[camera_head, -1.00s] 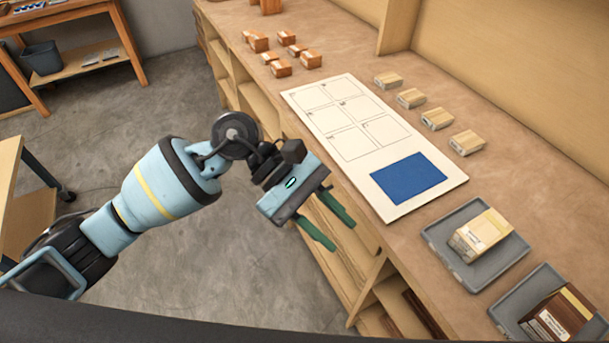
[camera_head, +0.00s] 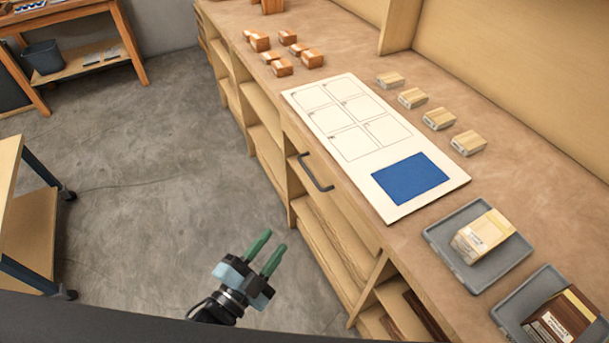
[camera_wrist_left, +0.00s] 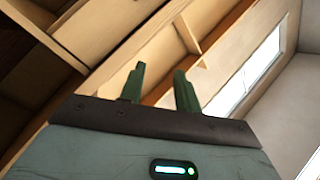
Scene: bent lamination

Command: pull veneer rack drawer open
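The veneer rack is built under the long workbench. Its drawer (camera_head: 340,208) has a wooden front flush with the bench and a dark bar handle (camera_head: 316,174), and it looks shut. My left gripper (camera_head: 275,241), with two green fingers, is open and empty over the floor. It is below and to the left of the handle in the head view, apart from it, fingers pointing up and right. In the left wrist view the open fingers (camera_wrist_left: 159,72) show against wooden shelving; I cannot make out the handle there. My right gripper is not in view.
On the bench lie a white layout board (camera_head: 405,209) with a blue patch, small wooden blocks, and two grey trays (camera_head: 480,280) holding blocks. Open shelves (camera_head: 325,255) sit below the drawer. A wheeled cart (camera_head: 38,215) stands at left. The floor between is clear.

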